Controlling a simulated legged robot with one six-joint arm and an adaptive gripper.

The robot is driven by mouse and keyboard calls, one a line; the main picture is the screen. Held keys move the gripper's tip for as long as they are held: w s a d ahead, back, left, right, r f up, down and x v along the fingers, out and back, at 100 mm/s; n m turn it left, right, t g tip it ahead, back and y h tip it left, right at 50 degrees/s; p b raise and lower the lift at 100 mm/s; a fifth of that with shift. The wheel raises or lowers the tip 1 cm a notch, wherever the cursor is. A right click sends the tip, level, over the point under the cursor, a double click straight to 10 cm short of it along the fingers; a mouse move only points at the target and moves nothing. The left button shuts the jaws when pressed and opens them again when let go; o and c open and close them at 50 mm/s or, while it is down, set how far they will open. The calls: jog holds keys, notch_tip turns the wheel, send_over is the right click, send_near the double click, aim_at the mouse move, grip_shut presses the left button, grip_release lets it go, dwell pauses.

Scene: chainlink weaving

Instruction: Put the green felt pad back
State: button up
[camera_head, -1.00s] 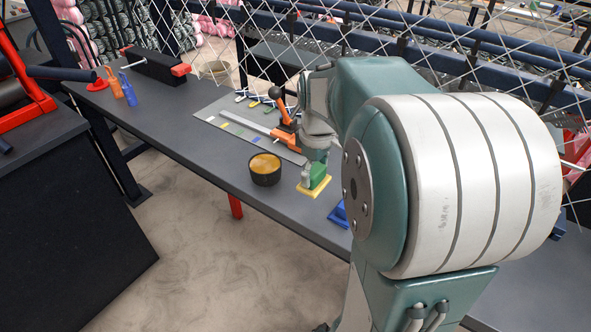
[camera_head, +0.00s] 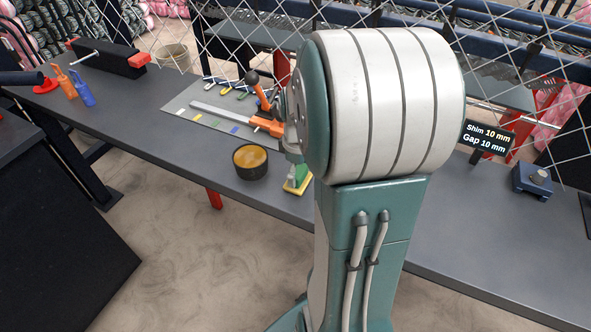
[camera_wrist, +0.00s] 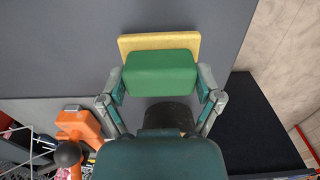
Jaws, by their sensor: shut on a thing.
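The green felt pad (camera_wrist: 160,73) is a green block in the wrist view, between the two fingers of my gripper (camera_wrist: 161,82). The fingers are shut on its left and right sides. A yellow pad or base (camera_wrist: 160,43) shows along its far edge; I cannot tell whether the green pad rests on it. In the head view, the green pad (camera_head: 301,174) and the yellow piece (camera_head: 291,190) are at the front edge of the grey bench, partly hidden by my arm.
A round black bowl with orange contents (camera_head: 250,162) stands just left of the pad. Behind are an orange-handled clamp (camera_head: 266,123) and a grey board with coloured marks (camera_head: 185,106). A sign (camera_head: 487,139) reads "Shim 10 mm, Gap 10 mm". A blue block (camera_head: 530,181) sits right. Chainlink mesh hangs behind.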

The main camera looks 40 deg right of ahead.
jog(key=shift+d+f, duration=0.15)
jog(key=shift+f, duration=0.15)
jog(key=o, duration=0.9)
jog(key=shift+d, duration=0.1)
jog(key=shift+c, duration=0.2)
jog(key=shift+r, duration=0.1)
